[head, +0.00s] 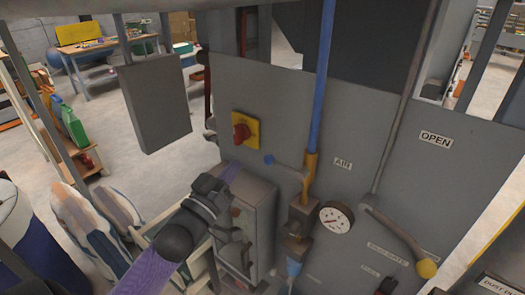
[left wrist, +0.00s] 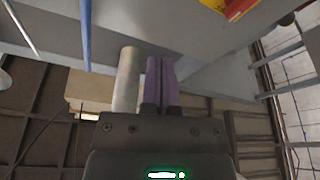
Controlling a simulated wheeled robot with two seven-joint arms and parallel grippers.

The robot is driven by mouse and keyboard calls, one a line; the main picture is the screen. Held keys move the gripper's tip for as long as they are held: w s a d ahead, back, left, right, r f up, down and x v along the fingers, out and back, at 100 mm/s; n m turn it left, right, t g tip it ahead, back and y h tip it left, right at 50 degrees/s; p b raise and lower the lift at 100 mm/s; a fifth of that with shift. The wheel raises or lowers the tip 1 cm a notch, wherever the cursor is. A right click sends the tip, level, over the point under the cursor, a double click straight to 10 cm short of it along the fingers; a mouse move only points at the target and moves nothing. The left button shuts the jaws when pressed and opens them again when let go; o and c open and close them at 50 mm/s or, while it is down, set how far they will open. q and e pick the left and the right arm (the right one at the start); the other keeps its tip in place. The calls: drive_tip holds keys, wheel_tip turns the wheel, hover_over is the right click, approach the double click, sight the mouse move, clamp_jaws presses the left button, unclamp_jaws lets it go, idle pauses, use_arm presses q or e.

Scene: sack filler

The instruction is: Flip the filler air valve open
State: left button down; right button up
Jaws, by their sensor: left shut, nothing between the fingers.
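The air valve (head: 309,168) is a yellow fitting on the blue pipe (head: 325,80), left of the "AIR" label (head: 343,163). The lever cannot be made out in the left wrist view. My right gripper is not in view.
A red rotary switch on a yellow plate (head: 244,131) is above my left gripper. A pressure gauge (head: 336,218) is below the valve. A yellow-tipped lever (head: 400,240) is at right. Filled sacks (head: 88,225) are at left. A pale cylinder (left wrist: 127,80) is beside my fingers.

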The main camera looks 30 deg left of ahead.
sight(285, 166)
use_arm(q)
drive_tip(key=p+x, duration=0.2)
drive_tip(key=x, duration=0.8)
drive_tip(key=f, duration=0.2)
drive_tip(key=d+f, duration=0.1)
drive_tip(key=f, duration=0.1)
drive_tip(key=shift+s+d, duration=0.15)
drive_tip(key=shift+s, duration=0.05)
drive_tip(key=shift+f, duration=0.1)
